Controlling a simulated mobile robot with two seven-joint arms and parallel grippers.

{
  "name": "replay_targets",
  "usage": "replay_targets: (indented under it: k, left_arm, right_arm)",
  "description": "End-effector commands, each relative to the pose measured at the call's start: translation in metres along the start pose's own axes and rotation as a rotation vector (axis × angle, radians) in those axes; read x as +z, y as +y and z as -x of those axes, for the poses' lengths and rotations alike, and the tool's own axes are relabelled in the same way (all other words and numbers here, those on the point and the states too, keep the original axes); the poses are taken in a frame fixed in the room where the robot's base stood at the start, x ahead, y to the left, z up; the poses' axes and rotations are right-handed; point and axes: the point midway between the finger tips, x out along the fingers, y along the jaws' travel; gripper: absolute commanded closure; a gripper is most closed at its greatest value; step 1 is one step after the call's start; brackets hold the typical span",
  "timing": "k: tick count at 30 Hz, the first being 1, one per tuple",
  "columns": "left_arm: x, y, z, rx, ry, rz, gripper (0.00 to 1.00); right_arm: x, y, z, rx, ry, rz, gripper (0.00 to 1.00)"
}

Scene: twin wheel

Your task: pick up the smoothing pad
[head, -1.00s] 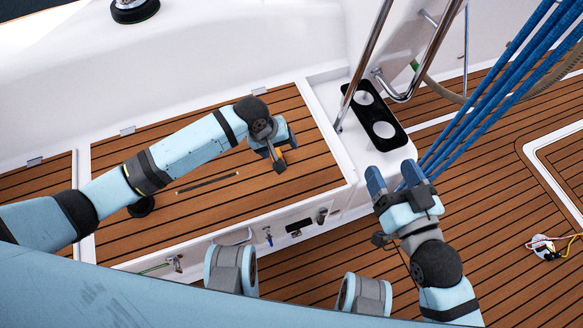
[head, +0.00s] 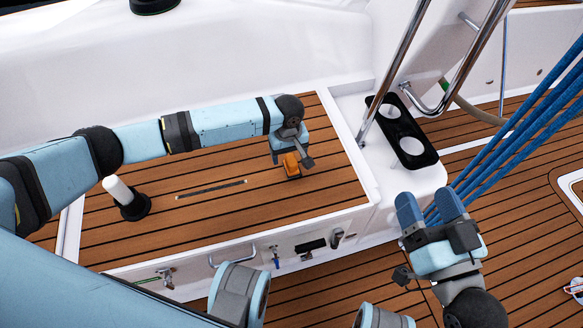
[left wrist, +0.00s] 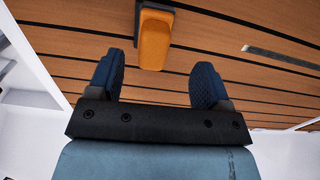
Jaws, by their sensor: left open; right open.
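The smoothing pad appears to be the orange block with a dark grey part (left wrist: 154,42) in the left wrist view. It lies on the teak-slatted bench top, ahead of and between my fingertips. In the head view the orange piece (head: 291,165) shows just below my left gripper (head: 287,146), which partly hides it. My left gripper is open, with its two blue fingers (left wrist: 157,75) apart and nothing between them. The pad looks clear of both fingers. My right gripper (head: 429,207) is open and empty, to the right of the bench.
A white cylinder on a black round base (head: 131,203) stands on the bench at left. A dark strip (head: 211,190) lies mid-bench. A black two-hole holder (head: 402,133), steel rails (head: 394,72) and blue ropes (head: 532,130) are at right.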

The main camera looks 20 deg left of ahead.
Motion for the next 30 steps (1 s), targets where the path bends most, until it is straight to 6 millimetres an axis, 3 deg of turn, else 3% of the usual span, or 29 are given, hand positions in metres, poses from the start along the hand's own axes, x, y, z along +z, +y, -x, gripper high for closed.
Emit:
replay_targets:
  k: [12, 21, 22, 29, 30]
  left_arm:
    - [0.002, 0.008, -0.05, 0.001, 0.001, 0.0, 0.28]
    - [0.002, 0.008, -0.053, 0.002, 0.001, -0.001, 0.28]
    - [0.002, 0.008, -0.053, 0.002, 0.001, -0.001, 0.3]
    - [0.002, 0.007, -0.053, 0.002, 0.001, -0.001, 0.82]
    - [0.002, 0.007, -0.053, 0.002, 0.001, -0.001, 0.82]
  right_arm:
    - [0.05, 0.007, 0.002, -0.016, -0.157, -0.003, 0.31]
    - [0.053, 0.007, 0.002, -0.019, -0.179, -0.004, 0.31]
    - [0.053, 0.007, 0.002, -0.019, -0.179, -0.004, 0.31]
    - [0.053, 0.007, 0.002, -0.018, -0.178, -0.004, 0.31]
    - [0.053, 0.007, 0.002, -0.018, -0.178, -0.004, 0.31]
